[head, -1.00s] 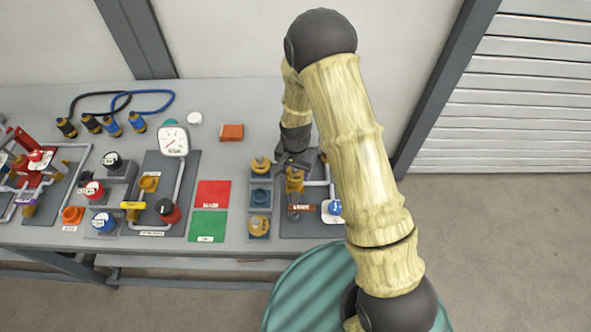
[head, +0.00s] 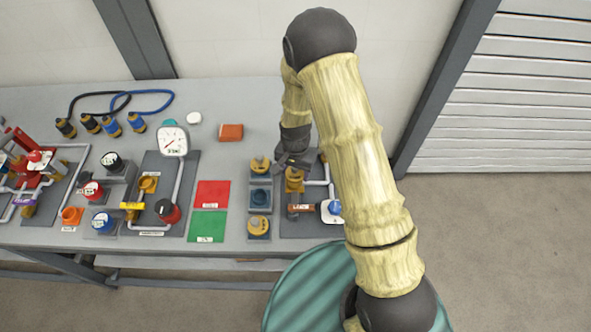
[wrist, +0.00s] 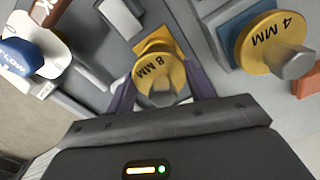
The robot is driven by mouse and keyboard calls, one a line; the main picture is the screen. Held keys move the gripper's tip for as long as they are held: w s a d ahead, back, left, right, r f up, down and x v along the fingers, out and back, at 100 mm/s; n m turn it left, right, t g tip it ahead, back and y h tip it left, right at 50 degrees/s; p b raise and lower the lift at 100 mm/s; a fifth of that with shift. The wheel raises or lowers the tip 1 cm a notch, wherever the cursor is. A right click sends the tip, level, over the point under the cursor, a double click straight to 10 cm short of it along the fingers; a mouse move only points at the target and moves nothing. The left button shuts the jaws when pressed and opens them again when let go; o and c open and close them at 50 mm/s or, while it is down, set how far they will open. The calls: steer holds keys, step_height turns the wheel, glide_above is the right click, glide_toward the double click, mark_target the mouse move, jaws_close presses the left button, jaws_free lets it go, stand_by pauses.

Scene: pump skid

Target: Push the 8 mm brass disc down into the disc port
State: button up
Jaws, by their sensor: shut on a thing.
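The brass disc marked 8 MM (wrist: 158,74) is between the two purple fingers of my gripper (wrist: 163,90) in the wrist view, which are shut on its grip. The brass disc port (wrist: 152,46) shows just beyond the disc's edge. The disc is over or at the port; I cannot tell how deep it sits. In the head view my gripper (head: 292,162) is right above the brass port (head: 294,186) on the right-hand plate, and it hides the disc.
A blue-knobbed valve (head: 333,209) stands right of the port. An orange block (head: 231,131) lies behind.

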steer(key=shift+s+a+f, duration=0.1)
steer(key=shift+s+f, duration=0.1)
steer(key=shift+f, duration=0.05)
steer(key=shift+w+f, duration=0.1)
steer(key=shift+f, duration=0.1)
steer(key=shift+f+b, duration=1.2)
steer(key=shift+f, duration=0.05)
stand_by(0.4)
steer(key=o, duration=1.2)
steer(key=shift+c, duration=0.2)
